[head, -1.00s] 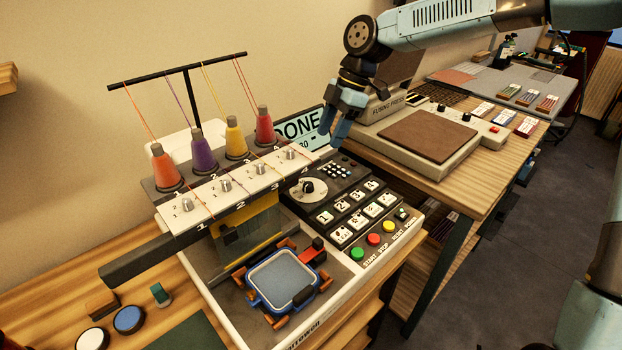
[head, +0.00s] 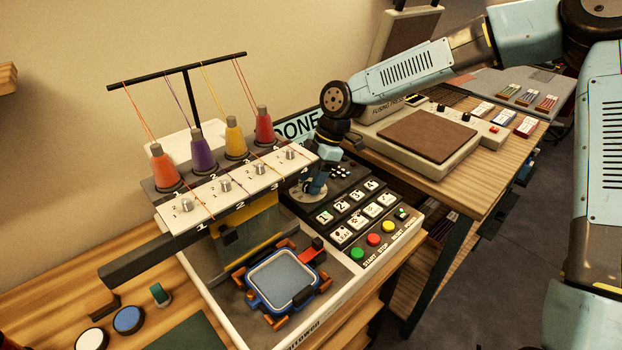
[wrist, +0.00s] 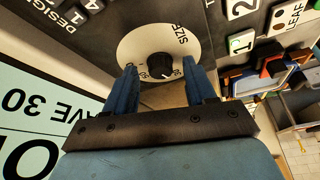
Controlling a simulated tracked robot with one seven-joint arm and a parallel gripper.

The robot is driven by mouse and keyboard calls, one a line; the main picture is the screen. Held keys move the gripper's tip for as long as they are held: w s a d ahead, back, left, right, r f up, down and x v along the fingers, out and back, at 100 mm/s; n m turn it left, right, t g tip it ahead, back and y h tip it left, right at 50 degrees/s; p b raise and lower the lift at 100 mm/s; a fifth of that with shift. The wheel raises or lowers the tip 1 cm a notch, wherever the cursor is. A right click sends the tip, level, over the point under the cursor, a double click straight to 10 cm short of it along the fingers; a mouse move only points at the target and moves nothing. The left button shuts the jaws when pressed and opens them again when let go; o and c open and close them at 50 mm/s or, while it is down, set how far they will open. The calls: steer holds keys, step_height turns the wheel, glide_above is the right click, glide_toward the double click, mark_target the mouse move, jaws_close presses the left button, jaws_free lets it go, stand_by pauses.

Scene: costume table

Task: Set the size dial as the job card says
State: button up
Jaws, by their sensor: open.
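The size dial is a black knob (wrist: 160,66) on a round white plate (wrist: 131,42) marked SIZE. In the wrist view the knob sits between and just beyond my two open fingers, with no contact visible. My gripper (wrist: 158,84) is open and empty. In the head view my gripper (head: 314,188) is over the dial plate (head: 297,195) and hides the knob. The dial is on the black control panel (head: 345,181) of the embroidery machine. The knob's exact setting is too small to read. I cannot make out a job card.
Numbered and pattern keys (head: 357,220) and coloured start and stop buttons (head: 373,239) lie right of the dial. Thread cones (head: 234,140) and the white needle head (head: 240,186) stand to the left. A fusing press (head: 428,140) is farther right.

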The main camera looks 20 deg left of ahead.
steer(key=shift+f, duration=0.15)
steer(key=c, duration=1)
